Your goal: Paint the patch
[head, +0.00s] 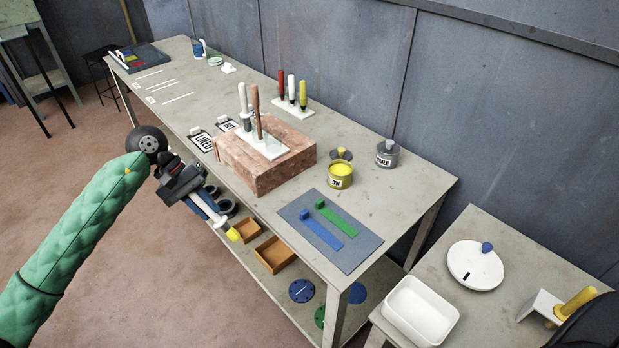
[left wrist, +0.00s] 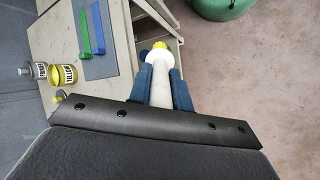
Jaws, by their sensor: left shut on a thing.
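My left gripper (head: 209,211) hangs off the table's near long side, shut on a white-handled brush with a yellow tip (head: 233,235). In the left wrist view, the white handle (left wrist: 161,92) lies between the blue fingers of my left gripper (left wrist: 161,80), and its yellow tip (left wrist: 159,45) points away. The yellow paint can (head: 340,175) stands open on the table, with yellow paint in it; it also shows in the left wrist view (left wrist: 64,75). I cannot tell which surface is the patch. My right gripper is not clearly seen.
A brick block (head: 245,172) holds a rack with two tools. A grey can (head: 387,154) stands behind the yellow one. Blue (head: 321,229) and green (head: 336,219) strips lie on a grey mat (head: 362,247). Wooden trays (head: 271,256) sit on the lower shelf.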

